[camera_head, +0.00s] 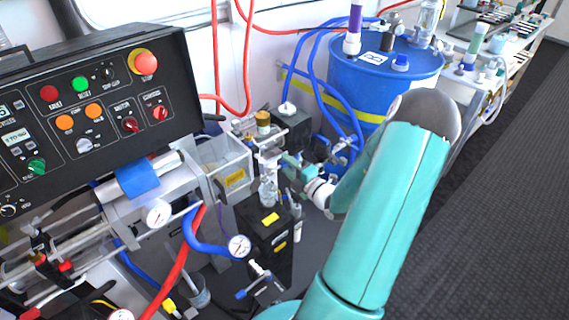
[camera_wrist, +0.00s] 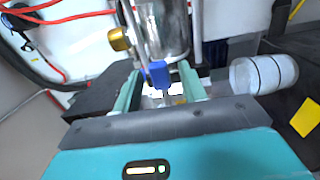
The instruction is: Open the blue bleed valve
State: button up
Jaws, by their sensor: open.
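The blue bleed valve handle (camera_wrist: 158,73) shows in the wrist view as a small blue block in front of a clear cylinder with metal rods. My gripper (camera_wrist: 165,88) is open, with one teal finger on each side of the blue handle. I cannot tell whether the fingers touch it. In the head view my gripper (camera_head: 290,165) reaches to the clear cylinder (camera_head: 268,188) on the black box. The blue handle cannot be made out there, as my gripper and fittings crowd that spot.
A brass knob (camera_wrist: 119,38) sits left of the cylinder. A white ribbed cylinder (camera_wrist: 262,74) is to the right. A control panel (camera_head: 95,105) stands at left, a blue drum (camera_head: 345,85) behind. Blue and red hoses run nearby. The dark floor (camera_head: 480,200) at right is clear.

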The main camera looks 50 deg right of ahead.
jog(key=shift+w, duration=0.9)
grip_shut()
